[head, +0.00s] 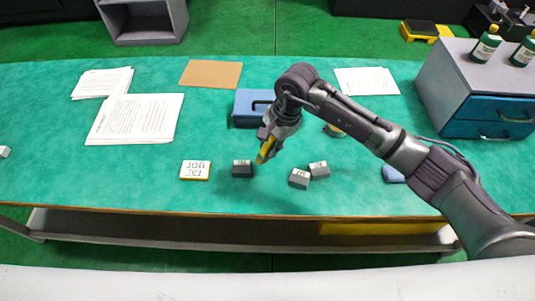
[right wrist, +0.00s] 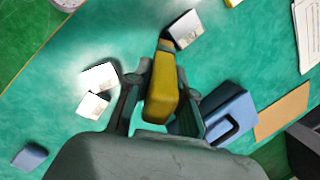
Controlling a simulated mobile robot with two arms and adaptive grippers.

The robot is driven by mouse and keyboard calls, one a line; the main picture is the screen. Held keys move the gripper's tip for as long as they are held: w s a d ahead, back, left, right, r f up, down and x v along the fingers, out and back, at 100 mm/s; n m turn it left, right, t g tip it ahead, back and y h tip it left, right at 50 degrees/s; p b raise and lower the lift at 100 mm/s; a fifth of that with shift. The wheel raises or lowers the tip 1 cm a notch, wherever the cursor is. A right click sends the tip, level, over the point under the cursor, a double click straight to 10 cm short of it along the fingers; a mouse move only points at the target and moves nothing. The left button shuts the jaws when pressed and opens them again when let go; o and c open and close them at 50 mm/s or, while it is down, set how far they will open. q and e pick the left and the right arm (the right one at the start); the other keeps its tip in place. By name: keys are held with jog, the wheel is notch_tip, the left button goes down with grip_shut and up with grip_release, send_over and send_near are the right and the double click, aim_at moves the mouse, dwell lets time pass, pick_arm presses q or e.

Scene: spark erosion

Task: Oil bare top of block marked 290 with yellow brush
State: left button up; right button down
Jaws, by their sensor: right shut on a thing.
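My right gripper (head: 268,138) is shut on the yellow brush (head: 265,152) and holds it tip-down over the table. In the right wrist view the brush (right wrist: 160,90) sits between the two fingers (right wrist: 162,100), its bristle end beside a block (right wrist: 184,28). That block looks dark-sided in the head view (head: 242,170), just left of the brush. Whether the bristles touch it I cannot tell. Two grey blocks (head: 299,180) (head: 320,170) stand together to the right of the brush. The numbers on the blocks are too small to read surely. My left gripper is not in view.
A blue box (head: 250,104) stands behind the gripper. Papers (head: 135,118) and a brown board (head: 211,73) lie at the back. A drawer unit (head: 470,85) with green bottles stands right. The front left is clear.

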jog(key=shift+r, duration=0.55)
jog(key=shift+w+a+r+p, duration=0.1)
jog(key=shift+r+p, duration=0.1)
jog(key=shift+r, duration=0.2)
jog(key=shift+a+r+p, duration=0.1)
jog(key=shift+r+p, duration=0.05)
jog(key=shift+r, duration=0.8)
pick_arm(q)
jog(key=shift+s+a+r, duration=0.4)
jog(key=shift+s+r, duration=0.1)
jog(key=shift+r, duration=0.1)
